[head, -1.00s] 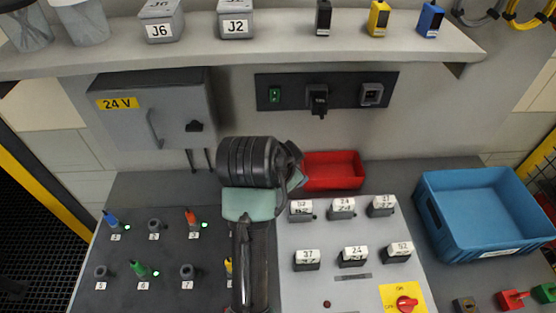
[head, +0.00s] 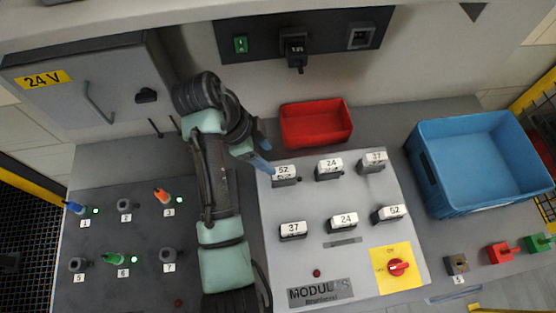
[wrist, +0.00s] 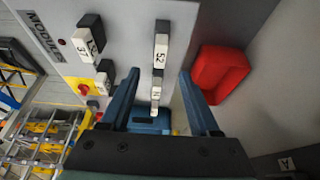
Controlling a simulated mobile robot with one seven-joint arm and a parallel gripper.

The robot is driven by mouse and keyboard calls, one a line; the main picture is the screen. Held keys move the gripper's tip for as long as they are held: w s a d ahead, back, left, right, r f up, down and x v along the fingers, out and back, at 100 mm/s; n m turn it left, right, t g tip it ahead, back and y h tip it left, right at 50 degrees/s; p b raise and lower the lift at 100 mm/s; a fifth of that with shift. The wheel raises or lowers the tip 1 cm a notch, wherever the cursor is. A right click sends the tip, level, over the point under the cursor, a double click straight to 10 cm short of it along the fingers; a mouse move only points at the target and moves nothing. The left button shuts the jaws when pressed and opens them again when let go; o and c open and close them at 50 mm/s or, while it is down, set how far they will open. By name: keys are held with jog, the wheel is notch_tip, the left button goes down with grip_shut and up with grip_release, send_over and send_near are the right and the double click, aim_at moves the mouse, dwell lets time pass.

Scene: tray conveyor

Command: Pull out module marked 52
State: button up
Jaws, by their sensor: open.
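Two modules are marked 52 on the light panel (head: 270,255). One 52 module (head: 284,171) is at the left of the top row; the other 52 module (head: 391,212) is at the right of the bottom row. My gripper (head: 262,158) is at the top-left one, its fingers partly hidden in the head view. In the wrist view my gripper (wrist: 158,75) is open, with the 52 module (wrist: 160,52) lined up between the fingertips. I cannot tell whether a finger touches it.
Modules marked 24 (head: 329,165) and 37 (head: 374,158) stand right of it in the same row. A red bin (head: 316,126) lies just behind the panel. A blue crate (head: 433,175) is on the right, and a red switch (head: 398,267) sits at the panel's lower right.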

aim_at(283, 169)
jog(key=p+x, duration=0.1)
jog(key=x, duration=0.7)
jog(key=shift+w+d+f, duration=0.1)
jog(key=shift+d+f, duration=0.05)
jog(key=shift+f, duration=0.25)
grip_shut()
jog(key=shift+r+p, duration=0.2)
jog(key=shift+p, duration=0.2)
jog(key=shift+r+p, duration=0.65)
jog(key=shift+r, duration=0.15)
jog(key=shift+r+p, duration=0.35)
jog(key=shift+r+p, duration=1.1)
jog(key=shift+r, duration=0.2)
